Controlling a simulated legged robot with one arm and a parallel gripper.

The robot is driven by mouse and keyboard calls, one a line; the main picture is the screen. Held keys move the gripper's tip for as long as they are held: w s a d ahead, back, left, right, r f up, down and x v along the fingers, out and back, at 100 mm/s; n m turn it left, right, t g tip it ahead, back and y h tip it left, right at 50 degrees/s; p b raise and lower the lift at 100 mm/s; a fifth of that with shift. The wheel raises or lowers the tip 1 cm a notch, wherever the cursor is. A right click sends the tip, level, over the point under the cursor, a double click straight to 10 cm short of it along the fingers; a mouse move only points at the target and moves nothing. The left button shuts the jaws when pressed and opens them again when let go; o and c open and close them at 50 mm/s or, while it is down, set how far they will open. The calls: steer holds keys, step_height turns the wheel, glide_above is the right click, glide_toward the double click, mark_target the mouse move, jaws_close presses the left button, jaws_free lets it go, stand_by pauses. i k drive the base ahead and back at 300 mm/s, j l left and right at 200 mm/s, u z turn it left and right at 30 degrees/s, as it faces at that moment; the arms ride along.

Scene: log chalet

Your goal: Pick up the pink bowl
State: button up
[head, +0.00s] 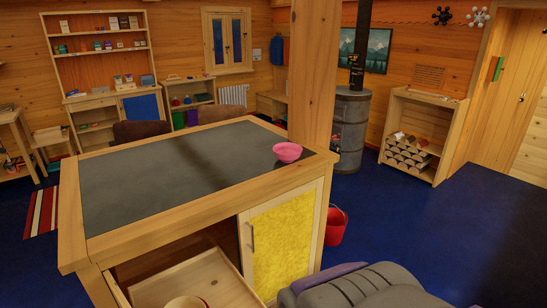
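The pink bowl (288,152) stands upright on the dark top of a wooden island counter (180,172). It is near the counter's right end, close to the wooden edge and just in front of a wooden post. It looks empty, and nothing touches it except the counter top. My gripper is not in view.
A drawer (195,285) is pulled open at the counter's front, with a round pale object in it. A wooden post (312,75) rises behind the bowl. A red bucket (336,226) and a grey padded form (365,290) are at the right. Blue floor is clear farther right.

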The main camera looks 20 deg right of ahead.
mark_target(286, 152)
steer(key=i+l, duration=0.25)
steer(key=i, duration=0.25)
steer(key=i+l+z, duration=0.1)
steer(key=i+l, duration=0.2)
steer(key=i, duration=0.25)
steer(key=i+l, duration=0.25)
steer(key=i, duration=0.25)
steer(key=i+l+z, duration=0.1)
steer(key=i, duration=0.45)
steer(key=l, duration=0.1)
